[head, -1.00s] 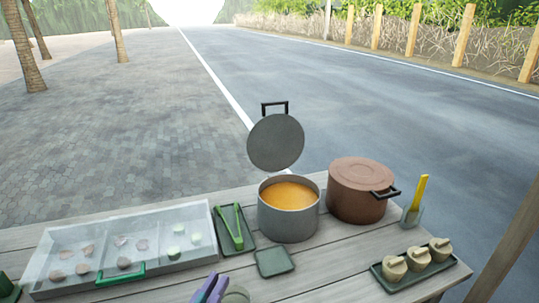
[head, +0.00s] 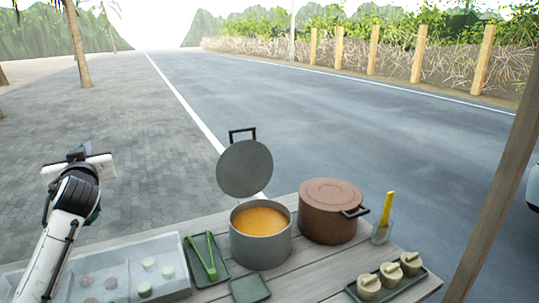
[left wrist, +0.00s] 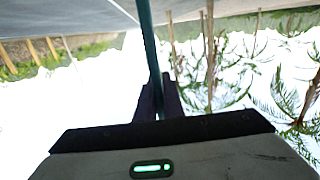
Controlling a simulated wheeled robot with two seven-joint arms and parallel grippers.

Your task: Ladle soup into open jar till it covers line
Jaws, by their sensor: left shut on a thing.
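The soup (head: 262,221) is orange and fills much of an open grey pot (head: 262,250) near the middle of the table. The pot's round grey lid (head: 245,168) stands upright behind it. My left gripper (head: 84,152) is raised at the far left, well away from the pot. In the left wrist view its dark fingers (left wrist: 158,100) are shut on a long dark teal rod (left wrist: 150,45). The rod may be the ladle's handle; its far end is out of view. I cannot make out an open jar with a line. My right gripper is not in view.
A brown lidded pot (head: 330,222) stands right of the soup pot. A glass with a yellow-handled tool (head: 387,210) and a tray (head: 408,290) of three beige lidded pots are further right. Green tongs (head: 203,257) and a clear food case (head: 180,285) are left. A small square green dish (head: 250,289) is in front.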

